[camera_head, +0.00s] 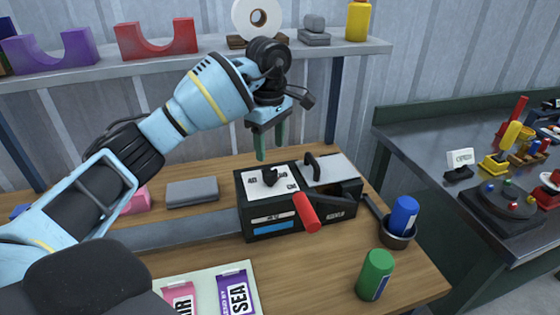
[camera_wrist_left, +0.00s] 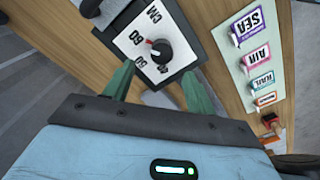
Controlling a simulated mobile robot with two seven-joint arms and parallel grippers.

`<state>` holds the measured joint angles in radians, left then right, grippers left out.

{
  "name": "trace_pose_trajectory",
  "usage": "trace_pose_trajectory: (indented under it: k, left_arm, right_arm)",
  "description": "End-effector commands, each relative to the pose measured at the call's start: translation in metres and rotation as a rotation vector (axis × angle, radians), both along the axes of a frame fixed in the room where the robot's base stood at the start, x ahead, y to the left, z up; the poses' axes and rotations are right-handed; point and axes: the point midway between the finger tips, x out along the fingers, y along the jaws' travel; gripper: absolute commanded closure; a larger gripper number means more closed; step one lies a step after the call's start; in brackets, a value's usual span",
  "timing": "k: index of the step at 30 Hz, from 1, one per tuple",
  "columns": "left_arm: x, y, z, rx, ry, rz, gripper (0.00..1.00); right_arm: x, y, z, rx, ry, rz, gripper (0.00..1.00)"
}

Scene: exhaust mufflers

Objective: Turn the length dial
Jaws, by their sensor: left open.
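The length dial is a black knob (camera_head: 269,176) on a white plate marked with numbers and CM, on top of a black machine (camera_head: 258,222). In the left wrist view the knob (camera_wrist_left: 161,51) has a red mark at its edge, near the 60. My left gripper (camera_head: 271,150) is open and empty, above and just behind the dial with its green fingers pointing down. In the left wrist view the fingertips (camera_wrist_left: 158,72) lie either side of the plate's near edge, short of the knob and apart from it. My right gripper is not in view.
The machine also has a red-handled lever (camera_head: 307,212) and a black handle (camera_head: 312,165). A blue can (camera_head: 404,216) in a cup and a green can (camera_head: 376,274) stand to the right. A grey block (camera_head: 192,192) and labelled cards (camera_head: 236,290) lie left. A shelf (camera_head: 200,57) runs behind.

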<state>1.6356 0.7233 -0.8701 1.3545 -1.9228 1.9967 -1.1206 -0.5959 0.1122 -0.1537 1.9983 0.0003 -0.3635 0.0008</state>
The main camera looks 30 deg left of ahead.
Motion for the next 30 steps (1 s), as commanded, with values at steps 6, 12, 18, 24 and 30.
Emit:
trace_pose_trajectory:
  k: [6, 12, 18, 24, 30]
  left_arm:
    - [0.000, 0.000, -0.006, -0.001, 0.002, 0.000, 0.44]
    - [-0.001, 0.000, -0.032, -0.001, 0.002, 0.000, 0.44]
    - [-0.001, 0.000, -0.060, -0.001, 0.001, -0.001, 0.44]
    - [0.000, 0.000, -0.076, -0.001, -0.001, 0.000, 0.44]
    - [0.000, 0.000, -0.078, 0.000, -0.002, 0.000, 0.44]
  right_arm:
    - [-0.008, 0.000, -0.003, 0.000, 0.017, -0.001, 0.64]
    - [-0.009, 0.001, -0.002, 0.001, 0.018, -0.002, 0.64]
    - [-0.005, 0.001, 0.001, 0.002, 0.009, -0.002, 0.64]
    - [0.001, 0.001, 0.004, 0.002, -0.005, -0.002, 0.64]
    - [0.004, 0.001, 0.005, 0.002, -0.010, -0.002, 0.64]
